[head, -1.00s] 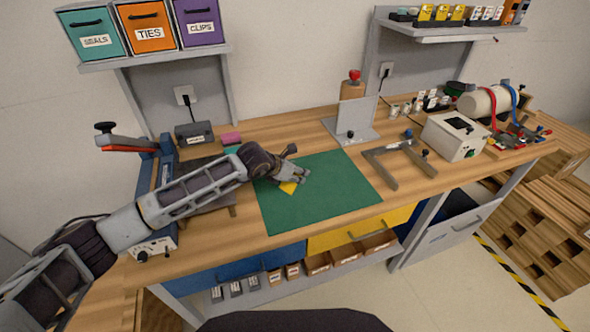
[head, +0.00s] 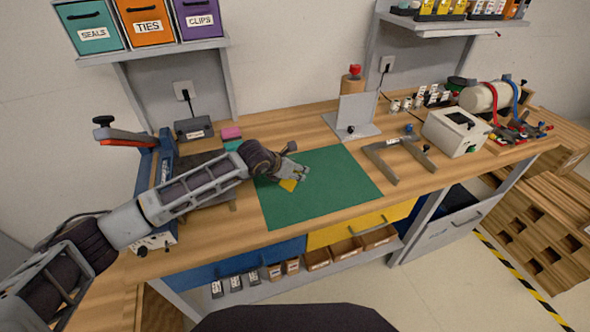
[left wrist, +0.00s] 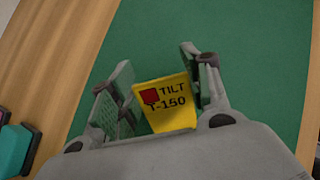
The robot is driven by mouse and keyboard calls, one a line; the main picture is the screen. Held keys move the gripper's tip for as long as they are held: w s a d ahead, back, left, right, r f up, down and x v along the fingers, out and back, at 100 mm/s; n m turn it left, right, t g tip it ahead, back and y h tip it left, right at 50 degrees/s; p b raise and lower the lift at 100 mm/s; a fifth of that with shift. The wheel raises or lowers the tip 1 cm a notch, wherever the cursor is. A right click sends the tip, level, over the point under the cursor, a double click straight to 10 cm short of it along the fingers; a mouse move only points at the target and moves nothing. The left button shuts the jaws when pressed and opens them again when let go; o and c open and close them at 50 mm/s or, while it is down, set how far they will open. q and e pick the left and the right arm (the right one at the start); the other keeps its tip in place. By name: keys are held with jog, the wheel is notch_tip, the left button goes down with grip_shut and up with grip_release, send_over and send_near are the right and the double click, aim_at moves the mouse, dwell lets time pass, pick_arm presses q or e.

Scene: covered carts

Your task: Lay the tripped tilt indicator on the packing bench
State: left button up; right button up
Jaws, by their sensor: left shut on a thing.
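The tilt indicator is a yellow piece with a red square and the lettering "TILT T-150" in the left wrist view (left wrist: 168,103). It also shows in the head view as a small yellow patch (head: 288,185) over the green mat. My left gripper (head: 296,176) is shut on it; in the left wrist view its two fingers (left wrist: 158,90) stand on either side of it. The packing bench (head: 240,235) is wooden, with a green mat (head: 325,195) on top. I cannot tell whether the indicator touches the mat. My right gripper is not in view.
A grey metal frame (head: 392,165) and a cream box (head: 455,131) stand right of the mat. The mat's middle and right are clear.

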pick_arm(q)
jog(key=o, duration=0.8)
jog(key=shift+o, duration=0.2)
jog(key=c, duration=0.4)
jog(key=shift+c, duration=0.2)
notch_tip(320, 180, up, 6)
jog(key=w+d, duration=0.2)
jog(key=shift+w+d+r, duration=0.15)
jog(key=shift+w+r, duration=0.1)
jog(key=shift+w, duration=0.05)
dwell(0.8)
jog(key=shift+f, duration=0.1)
dwell(0.4)
